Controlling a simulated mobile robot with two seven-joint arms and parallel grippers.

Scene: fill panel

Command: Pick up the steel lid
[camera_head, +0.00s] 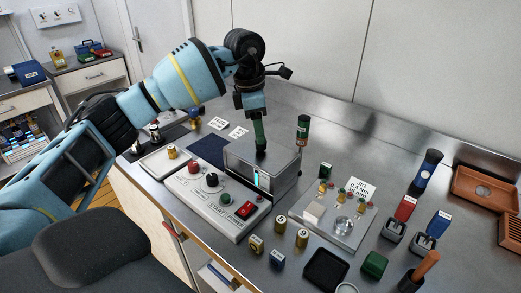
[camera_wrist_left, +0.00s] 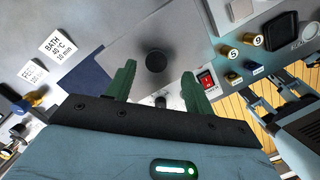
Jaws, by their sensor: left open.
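The steel lid (camera_head: 280,153) is a flat grey plate with a black knob, lying on top of a steel box (camera_head: 270,178) that has a lit blue window in its front. In the left wrist view the lid (camera_wrist_left: 170,40) shows from above with its round dark knob (camera_wrist_left: 156,61). My left gripper (camera_head: 260,138) points down over the lid, its green fingers around the level of the knob. In the left wrist view the two fingers (camera_wrist_left: 158,70) stand apart, with the knob between their tips in the picture; whether they touch it I cannot tell. My right gripper is not seen.
A control panel (camera_head: 207,202) with knobs and a red switch stands in front of the box. Bare steel counter (camera_head: 370,150) lies at the back right.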

